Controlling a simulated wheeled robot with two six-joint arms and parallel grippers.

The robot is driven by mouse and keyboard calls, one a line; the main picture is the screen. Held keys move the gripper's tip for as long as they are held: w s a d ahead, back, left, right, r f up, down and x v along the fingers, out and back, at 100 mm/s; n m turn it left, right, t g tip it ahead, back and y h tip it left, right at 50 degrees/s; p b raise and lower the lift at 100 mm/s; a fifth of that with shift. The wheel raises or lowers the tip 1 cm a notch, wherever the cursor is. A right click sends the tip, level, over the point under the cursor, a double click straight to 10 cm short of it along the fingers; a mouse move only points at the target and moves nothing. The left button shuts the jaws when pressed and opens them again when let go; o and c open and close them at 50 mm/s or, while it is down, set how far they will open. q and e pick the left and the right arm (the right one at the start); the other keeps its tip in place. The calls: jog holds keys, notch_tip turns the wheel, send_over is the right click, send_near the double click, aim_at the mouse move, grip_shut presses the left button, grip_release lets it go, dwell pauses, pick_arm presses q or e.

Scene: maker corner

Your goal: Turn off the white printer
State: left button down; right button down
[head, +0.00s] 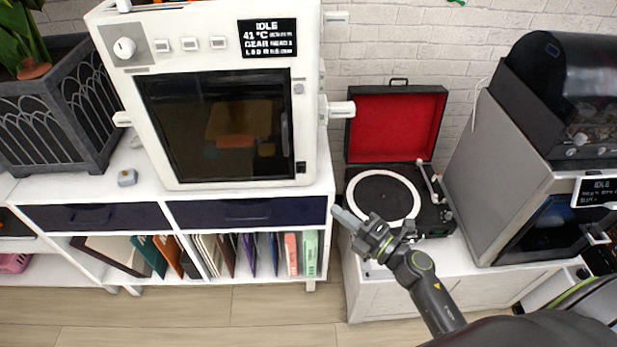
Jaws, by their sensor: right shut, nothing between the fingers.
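The white printer (214,62) stands on the white cabinet left of centre. Its display (268,38) is lit and reads IDLE and 41 °C. A round knob (124,47) and several square buttons (190,43) sit on its upper front panel. Its dark window (220,125) shows orange and yellow shapes inside. My right gripper (342,214) is shut and empty, in front of the record player and below and right of the printer, apart from it. My left gripper is not in view.
An open record player (383,200) with a red-lined lid stands on a low white cabinet. A grey printer (505,170) with an IDLE display stands at right. A dark planter (60,110) is at left. The wooden floor (200,325) in front is clear.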

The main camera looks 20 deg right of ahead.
jog(key=p, duration=0.2)
send_near(298, 167)
jog(key=s+a+x, duration=0.1)
jog(key=x, duration=0.4)
jog(key=shift+w, duration=0.95)
jog(key=shift+w+d, duration=0.1)
jog(key=shift+w, duration=0.1)
jog(key=shift+r, duration=0.1)
